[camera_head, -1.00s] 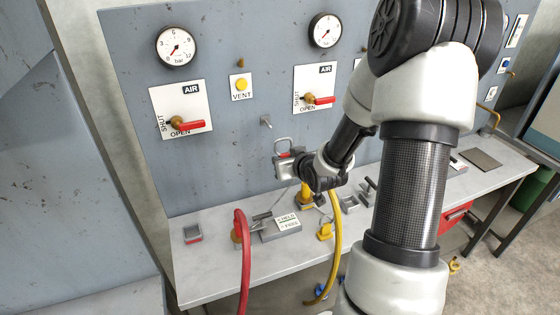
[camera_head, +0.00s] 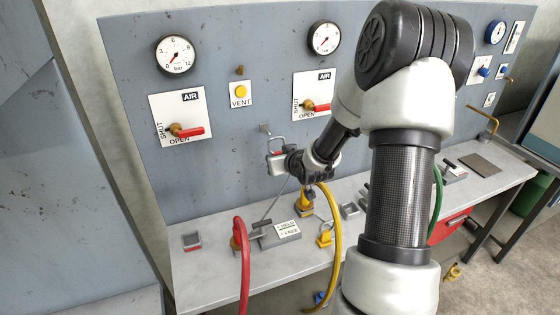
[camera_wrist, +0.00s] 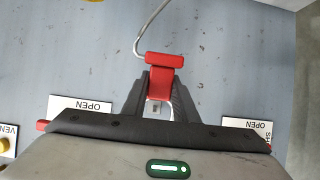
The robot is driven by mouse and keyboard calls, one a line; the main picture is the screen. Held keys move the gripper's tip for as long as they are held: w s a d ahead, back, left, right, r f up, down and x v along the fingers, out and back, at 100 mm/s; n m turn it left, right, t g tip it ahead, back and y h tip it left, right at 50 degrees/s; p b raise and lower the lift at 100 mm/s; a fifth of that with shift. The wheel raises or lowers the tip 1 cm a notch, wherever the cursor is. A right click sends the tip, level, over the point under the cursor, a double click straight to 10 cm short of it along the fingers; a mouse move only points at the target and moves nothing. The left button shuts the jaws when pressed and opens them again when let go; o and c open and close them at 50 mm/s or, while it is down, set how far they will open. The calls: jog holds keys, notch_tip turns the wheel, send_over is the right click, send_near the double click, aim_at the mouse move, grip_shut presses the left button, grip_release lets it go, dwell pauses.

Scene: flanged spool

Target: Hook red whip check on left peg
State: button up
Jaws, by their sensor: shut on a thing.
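The red whip check (camera_wrist: 160,72) is in the jaws of my gripper (camera_wrist: 160,92), its red block standing between the fingertips in the wrist view. A thin wire runs from it to the top of that view, and a wire loop shows between the fingers. In the head view my gripper (camera_head: 281,163) is in front of the panel. The wire loop (camera_head: 277,139) stands above it, and a cable slants down toward the red hose (camera_head: 243,265). The left peg (camera_head: 264,128) is just above and left of the loop. I cannot tell whether they touch. No other peg shows clearly.
Left of the gripper are a red-handled valve (camera_head: 187,132) and the yellow vent button (camera_head: 240,91); another red-handled valve (camera_head: 317,107) is above right. The bench (camera_head: 215,278) holds a labelled grey block (camera_head: 280,235) and a yellow hose (camera_head: 336,235). My arm hides part of the panel.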

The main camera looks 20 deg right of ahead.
jog(key=shift+w+f+b, duration=0.2)
jog(key=shift+w, duration=1.05)
jog(key=shift+w+f+b, duration=0.15)
jog(key=shift+w+b, duration=0.05)
jog(key=shift+w, duration=1.1)
jog(key=shift+w+f+b, duration=0.2)
jog(key=shift+w, duration=1.05)
jog(key=o, duration=1)
jog(key=shift+o, duration=0.2)
